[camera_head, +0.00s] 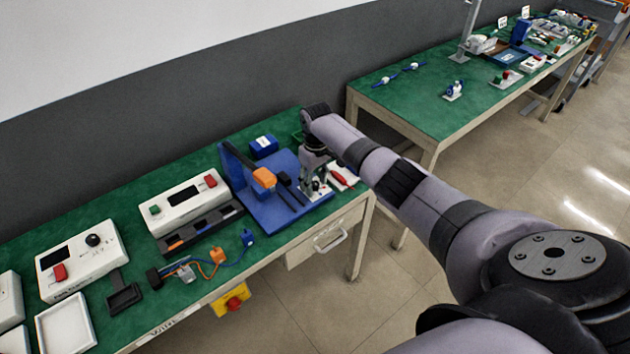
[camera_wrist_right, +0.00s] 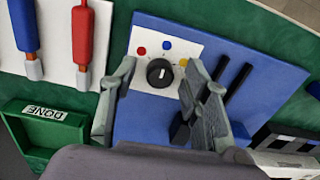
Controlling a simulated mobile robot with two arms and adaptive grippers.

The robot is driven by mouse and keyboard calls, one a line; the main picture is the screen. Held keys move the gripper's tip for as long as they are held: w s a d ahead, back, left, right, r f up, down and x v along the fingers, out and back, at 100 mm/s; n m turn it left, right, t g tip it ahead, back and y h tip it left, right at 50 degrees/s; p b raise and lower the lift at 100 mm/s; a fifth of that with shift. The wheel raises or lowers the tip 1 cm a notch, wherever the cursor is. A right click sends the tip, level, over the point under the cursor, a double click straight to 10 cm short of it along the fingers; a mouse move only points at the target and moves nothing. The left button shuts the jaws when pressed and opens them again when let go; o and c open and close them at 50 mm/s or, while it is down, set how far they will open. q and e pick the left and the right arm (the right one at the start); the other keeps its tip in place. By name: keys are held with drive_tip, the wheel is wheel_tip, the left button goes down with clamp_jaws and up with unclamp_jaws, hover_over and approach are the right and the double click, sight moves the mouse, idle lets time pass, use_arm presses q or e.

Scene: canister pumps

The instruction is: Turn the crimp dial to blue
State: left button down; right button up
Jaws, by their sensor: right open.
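The crimp dial (camera_wrist_right: 161,73) is a black round knob with a white pointer mark, on a white plate with red, blue (camera_wrist_right: 167,45) and yellow dots around it. The mark looks nearly upright in the right wrist view; which dot it points at is hard to tell. The plate is on the blue crimp station (camera_head: 284,212). My right gripper (camera_head: 316,188) is over the station's right end and hides the dial in the head view. In the right wrist view its open fingers (camera_wrist_right: 160,85) stand on either side of the dial, apart from it. My left gripper is out of view.
The orange-tipped press arm (camera_head: 263,178) stands left of my right gripper. A red tool and a blue tool (camera_wrist_right: 24,28) lie on a white mat beside the station, near a green tray marked DONE (camera_wrist_right: 45,125). Cables and white boxes (camera_head: 184,202) fill the bench leftward.

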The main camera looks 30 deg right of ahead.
sight(316, 183)
wheel_tip(316, 183, up, 12)
drive_tip(key=shift+d, duration=0.15)
idle(0.4)
idle(0.3)
